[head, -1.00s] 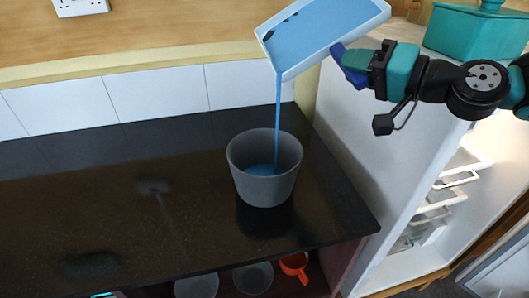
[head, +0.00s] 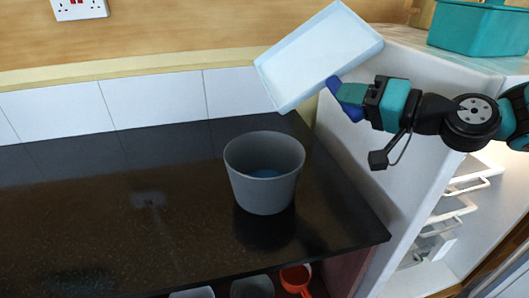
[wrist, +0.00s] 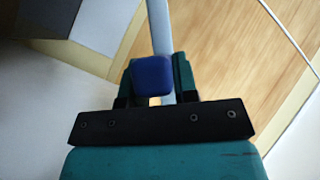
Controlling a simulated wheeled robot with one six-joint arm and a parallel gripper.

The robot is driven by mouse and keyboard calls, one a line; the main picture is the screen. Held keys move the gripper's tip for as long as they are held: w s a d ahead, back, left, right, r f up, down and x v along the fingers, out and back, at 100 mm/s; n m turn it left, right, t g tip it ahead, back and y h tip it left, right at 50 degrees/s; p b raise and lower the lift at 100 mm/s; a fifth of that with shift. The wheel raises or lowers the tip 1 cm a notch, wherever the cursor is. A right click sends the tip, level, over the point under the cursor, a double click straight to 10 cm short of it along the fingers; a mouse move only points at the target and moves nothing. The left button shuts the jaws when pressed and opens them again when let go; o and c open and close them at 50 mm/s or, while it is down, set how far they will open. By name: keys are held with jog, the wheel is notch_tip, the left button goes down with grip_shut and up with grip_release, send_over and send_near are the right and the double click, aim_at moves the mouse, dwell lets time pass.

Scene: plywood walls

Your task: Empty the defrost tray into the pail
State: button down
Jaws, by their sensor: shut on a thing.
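The defrost tray (head: 318,55) is a shallow white tray, tilted steeply above the counter in the head view, with its inside showing bare and no liquid in it. My gripper (head: 338,88) is shut on the tray's right edge. In the wrist view my gripper (wrist: 158,80) shows a blue fingertip against the tray's thin pale edge (wrist: 160,30). The grey pail (head: 262,188) stands upright on the dark counter, below the tray's lower corner. No stream falls between tray and pail.
The dark counter (head: 110,215) is clear left of the pail. The open white fridge (head: 365,140) stands at the right, with a teal container (head: 480,28) on top. An orange cup (head: 296,278) and grey containers sit below the counter's front edge.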

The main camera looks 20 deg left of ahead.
jog(key=shift+m, duration=0.4)
jog(key=r+p, duration=0.1)
jog(key=r, duration=0.1)
jog(key=r+p, duration=0.2)
jog(key=r, duration=0.1)
jog(key=r+p, duration=0.1)
jog(key=r, duration=0.2)
jog(key=shift+w+d+r+p, duration=0.15)
jog(key=shift+w+r+p, duration=0.1)
jog(key=shift+p, duration=0.1)
jog(key=shift+f+b, duration=0.3)
jog(key=shift+f, duration=0.05)
jog(key=w+d+r+m+y+p, duration=0.1)
jog(key=w+d+r+m+p, duration=0.2)
jog(key=w+r+m+p, duration=0.3)
jog(key=m+p, duration=0.1)
jog(key=p, duration=0.4)
jog(key=shift+w+d+r+p, duration=0.2)
jog(key=shift+w+r+p, duration=0.1)
jog(key=shift+r+p, duration=0.1)
